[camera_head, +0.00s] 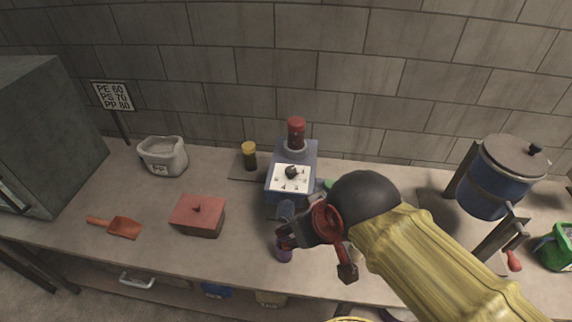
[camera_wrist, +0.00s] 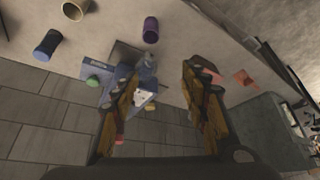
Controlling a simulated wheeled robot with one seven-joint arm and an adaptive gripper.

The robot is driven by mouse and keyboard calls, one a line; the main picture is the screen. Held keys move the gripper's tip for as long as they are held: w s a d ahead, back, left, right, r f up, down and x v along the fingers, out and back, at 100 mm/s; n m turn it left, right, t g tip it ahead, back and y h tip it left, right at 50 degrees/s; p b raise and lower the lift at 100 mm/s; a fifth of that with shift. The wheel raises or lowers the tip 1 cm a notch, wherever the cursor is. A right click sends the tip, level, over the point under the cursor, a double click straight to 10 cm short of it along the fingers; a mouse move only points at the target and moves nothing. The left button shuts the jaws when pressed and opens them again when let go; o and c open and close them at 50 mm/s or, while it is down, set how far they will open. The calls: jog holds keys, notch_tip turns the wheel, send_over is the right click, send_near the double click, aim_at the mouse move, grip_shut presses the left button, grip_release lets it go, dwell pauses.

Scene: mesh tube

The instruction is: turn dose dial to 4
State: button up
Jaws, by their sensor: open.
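The dose dial (camera_head: 291,171) is a dark knob on a white marked plate (camera_head: 281,184) on top of a blue-grey machine (camera_head: 309,157). The marks are too small to read, and I cannot tell which number the knob points to. My gripper (camera_head: 302,243) is in front of the machine, nearer the bench's front edge and apart from the dial. In the wrist view my gripper (camera_wrist: 158,78) is open with nothing between its fingers. The machine's white plate (camera_wrist: 143,97) shows there beside the left finger, which partly hides the machine; the knob is not clear.
A red-capped holder (camera_head: 296,132) rises behind the dial. A yellow-lidded jar (camera_head: 249,155) and red box (camera_head: 197,216) stand left. A purple cup (camera_head: 284,252) is just below my gripper. A blue drum (camera_head: 491,183) stands right. Bare bench lies between the box and machine.

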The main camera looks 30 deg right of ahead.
jog(key=g+p, duration=0.6)
jog(key=p, duration=1.1)
send_over(291, 169)
notch_tip(291, 169, down, 2)
jog(key=shift+s+f+n, duration=0.1)
jog(key=shift+n, duration=0.2)
jog(key=shift+w+r, duration=0.25)
jog(key=shift+w, duration=0.05)
jog(key=shift+s+f+n, duration=0.15)
jog(key=shift+s+n, duration=0.05)
jog(key=shift+n, duration=0.1)
jog(key=shift+f, duration=0.35)
notch_tip(291, 169, down, 7)
jog(key=shift+r, duration=0.15)
